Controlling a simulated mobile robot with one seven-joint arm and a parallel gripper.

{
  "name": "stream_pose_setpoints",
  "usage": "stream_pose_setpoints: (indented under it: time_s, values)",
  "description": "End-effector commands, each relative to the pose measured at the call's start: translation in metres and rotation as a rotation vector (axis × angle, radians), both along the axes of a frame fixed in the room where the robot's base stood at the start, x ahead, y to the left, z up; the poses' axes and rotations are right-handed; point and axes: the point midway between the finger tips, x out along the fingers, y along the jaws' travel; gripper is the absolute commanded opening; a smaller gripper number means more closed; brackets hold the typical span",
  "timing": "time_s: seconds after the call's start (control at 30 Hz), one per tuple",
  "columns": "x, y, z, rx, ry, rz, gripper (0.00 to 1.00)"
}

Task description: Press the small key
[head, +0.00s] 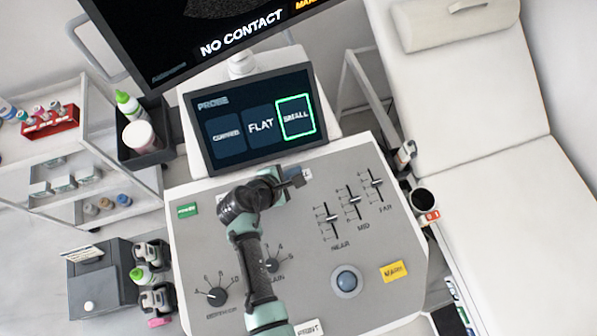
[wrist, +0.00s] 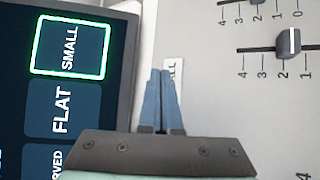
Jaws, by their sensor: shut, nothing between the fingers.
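The small key is a pale label-like key (wrist: 176,68) on the grey console, with the letters "ALL" showing beside my fingertips in the wrist view; the rest is hidden by the fingers. In the head view only a bit of it (head: 305,173) shows behind my gripper (head: 294,180), below the probe screen (head: 255,112). My gripper (wrist: 161,72) is shut and empty, its blue fingertips over or at the key; I cannot tell whether they touch it. On the screen the SMALL tile (head: 296,117) has a bright green outline; the FLAT tile (head: 261,126) and the left tile have none.
Sliders (head: 352,203) stand right of my gripper. A trackball (head: 346,282) and a yellow key (head: 394,271) lie nearer the front, with knobs (head: 217,296) at left. A large monitor (head: 200,40) overhangs the back. A white couch (head: 490,150) flanks the console's right side.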

Motion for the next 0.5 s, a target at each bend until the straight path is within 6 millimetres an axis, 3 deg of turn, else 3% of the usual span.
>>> stream_pose_setpoints:
  time_s: [0.27, 0.5]
  values:
    - [0.0, 0.0, 0.001, 0.0, -0.001, 0.001, 0.0]
    - [0.0, 0.0, 0.022, -0.001, -0.001, 0.0, 0.0]
